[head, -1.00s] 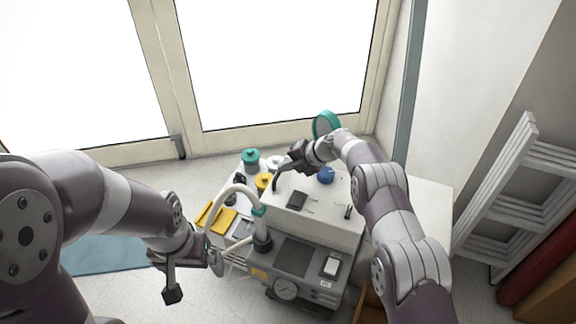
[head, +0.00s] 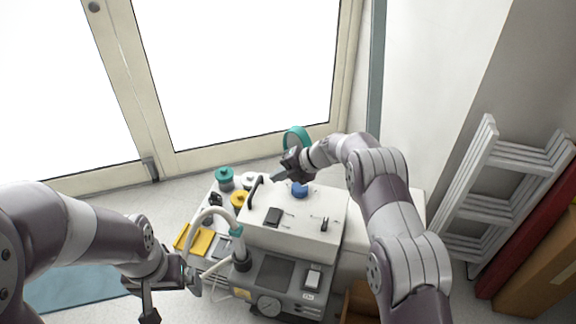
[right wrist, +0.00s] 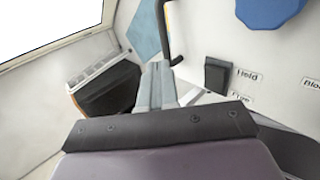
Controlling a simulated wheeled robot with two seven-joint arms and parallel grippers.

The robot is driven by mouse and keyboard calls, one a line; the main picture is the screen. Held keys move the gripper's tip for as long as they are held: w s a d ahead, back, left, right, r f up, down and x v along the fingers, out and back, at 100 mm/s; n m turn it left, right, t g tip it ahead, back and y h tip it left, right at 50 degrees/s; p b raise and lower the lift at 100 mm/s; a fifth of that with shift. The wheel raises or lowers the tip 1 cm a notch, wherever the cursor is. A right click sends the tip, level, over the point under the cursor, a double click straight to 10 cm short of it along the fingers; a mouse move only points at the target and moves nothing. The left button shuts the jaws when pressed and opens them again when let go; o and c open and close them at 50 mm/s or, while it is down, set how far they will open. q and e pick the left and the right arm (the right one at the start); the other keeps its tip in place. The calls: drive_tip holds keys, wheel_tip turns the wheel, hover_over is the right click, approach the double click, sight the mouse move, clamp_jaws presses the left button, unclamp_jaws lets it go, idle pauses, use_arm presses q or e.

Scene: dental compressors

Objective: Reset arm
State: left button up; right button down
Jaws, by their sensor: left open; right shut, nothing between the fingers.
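My left gripper (head: 150,306) hangs at the lower left of the head view, left of the compressor unit, with its fingers only partly showing. It is open and holds nothing that I can see. My right gripper (head: 284,170) is over the back of the white compressor housing (head: 320,238), near the blue knob (head: 299,189) and right of the black handle (head: 255,191). It is shut and empty, apart from the handle. In the right wrist view the handle (right wrist: 166,35) and part of the blue knob (right wrist: 268,8) show beyond the gripper.
A side table holds teal-capped (head: 225,175) and yellow-capped (head: 239,199) containers and a yellow tray (head: 195,240). A grey hose (head: 212,212) arches beside the housing. A white ladder (head: 478,195) leans at the right.

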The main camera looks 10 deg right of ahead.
drive_tip(key=w+d+r+m+t+h, duration=0.1)
drive_tip(key=w+d+m+t+h, duration=0.1)
drive_tip(key=d+m+t, duration=0.4)
drive_tip(key=s+d+r+m+g+h, duration=0.1)
drive_tip(key=s+d+m+g+h, duration=0.2)
drive_tip(key=s+d+m+h, duration=0.8)
drive_tip(key=s+a+r+m+g+y, duration=0.25)
drive_tip(key=s+m, duration=0.45)
drive_tip(key=s, duration=0.6)
drive_tip(key=s+a+r+m+g+y, duration=0.1)
drive_tip(key=s+r+m+g+y, duration=0.2)
drive_tip(key=s+m, duration=0.75)
drive_tip(key=s+r+n+h+p, duration=0.1)
drive_tip(key=s+r+n+p, duration=0.2)
drive_tip(key=r+p, duration=2.1)
drive_tip(key=shift+a+r, duration=0.35)
drive_tip(key=shift+r, duration=0.6)
